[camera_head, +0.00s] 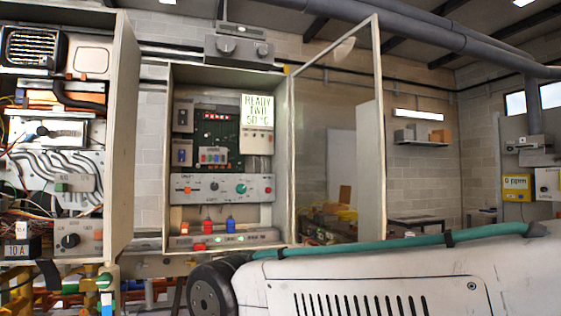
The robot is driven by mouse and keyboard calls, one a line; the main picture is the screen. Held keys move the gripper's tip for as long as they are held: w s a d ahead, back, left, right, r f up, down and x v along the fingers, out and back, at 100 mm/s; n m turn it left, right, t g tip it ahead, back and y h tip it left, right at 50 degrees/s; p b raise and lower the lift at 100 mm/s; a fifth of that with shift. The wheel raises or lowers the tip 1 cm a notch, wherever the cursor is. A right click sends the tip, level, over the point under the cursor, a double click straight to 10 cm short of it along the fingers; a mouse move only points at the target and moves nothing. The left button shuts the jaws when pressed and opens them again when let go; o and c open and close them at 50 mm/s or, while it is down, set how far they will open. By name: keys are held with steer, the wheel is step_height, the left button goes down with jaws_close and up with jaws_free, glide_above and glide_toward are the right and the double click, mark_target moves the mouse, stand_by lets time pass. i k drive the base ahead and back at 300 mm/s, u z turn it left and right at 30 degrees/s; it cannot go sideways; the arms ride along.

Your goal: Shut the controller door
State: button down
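The controller is a pale wall cabinet (168,150) at the picture's centre left. Inside are a lit display (257,108) reading "READY TWO 50 °C" and a panel of knobs (222,188). Its door (336,140) has a thin pale frame around a clear pane. The door stands wide open, joined at the cabinet's right side and swung out to the right. The room shows through the pane. My gripper is not in view.
A second open cabinet with exposed wiring stands at far left, its solid door (123,130) jutting out. A large white slotted body (390,283) with a green hose (390,243) fills the lower right foreground, below the controller door. Pipes run overhead.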

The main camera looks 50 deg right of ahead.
mark_target(370, 119)
steer(key=u, duration=2.35)
steer(key=k, duration=1.8)
steer(key=z, duration=2)
steer(key=i, duration=0.5)
steer(key=u, duration=0.05)
